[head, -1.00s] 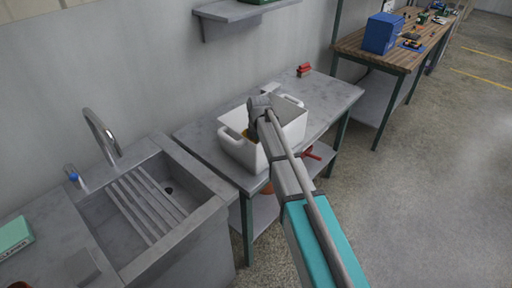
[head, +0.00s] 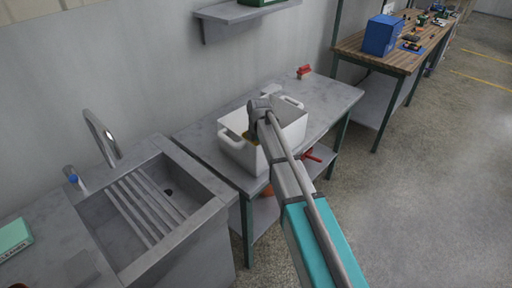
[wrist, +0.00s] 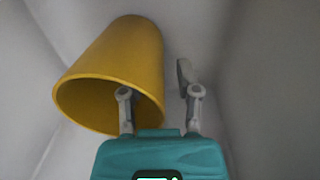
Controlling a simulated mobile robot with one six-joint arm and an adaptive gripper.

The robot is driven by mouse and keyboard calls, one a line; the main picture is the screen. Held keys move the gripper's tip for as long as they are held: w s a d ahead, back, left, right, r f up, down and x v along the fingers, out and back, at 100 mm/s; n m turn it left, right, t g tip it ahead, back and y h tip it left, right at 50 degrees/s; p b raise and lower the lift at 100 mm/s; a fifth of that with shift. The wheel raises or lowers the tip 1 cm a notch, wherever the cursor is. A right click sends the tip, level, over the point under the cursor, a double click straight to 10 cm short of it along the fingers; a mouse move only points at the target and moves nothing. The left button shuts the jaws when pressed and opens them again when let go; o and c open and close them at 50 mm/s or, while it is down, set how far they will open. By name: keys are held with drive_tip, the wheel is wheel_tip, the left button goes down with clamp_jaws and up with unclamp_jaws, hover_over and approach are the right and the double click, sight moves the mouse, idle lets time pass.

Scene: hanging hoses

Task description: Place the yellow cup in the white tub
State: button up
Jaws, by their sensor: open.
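The white tub (head: 241,155) stands on the grey metal table, and my arm reaches down into it. The yellow cup (wrist: 125,50) is inside the tub, lying tilted, with its open mouth towards the wrist camera. Only a small yellow sliver of it shows in the head view, beside my wrist. My gripper (wrist: 154,78) is open inside the tub. Its left finger overlaps the cup's mouth and seems to be inside the rim; I cannot tell whether it touches. The right finger is outside the cup, to its right.
A sink (head: 155,207) with a tap is left of the table (head: 330,98). A small red object (head: 304,72) sits at the table's back. A wooden workbench with a blue box (head: 382,34) is at the upper right. A shelf (head: 240,11) hangs above the tub.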

drive_tip(key=shift+r, duration=0.2)
wheel_tip(320, 180, up, 12)
drive_tip(key=p, duration=1.2)
drive_tip(key=shift+s+d, duration=0.2)
drive_tip(key=shift+d, duration=0.05)
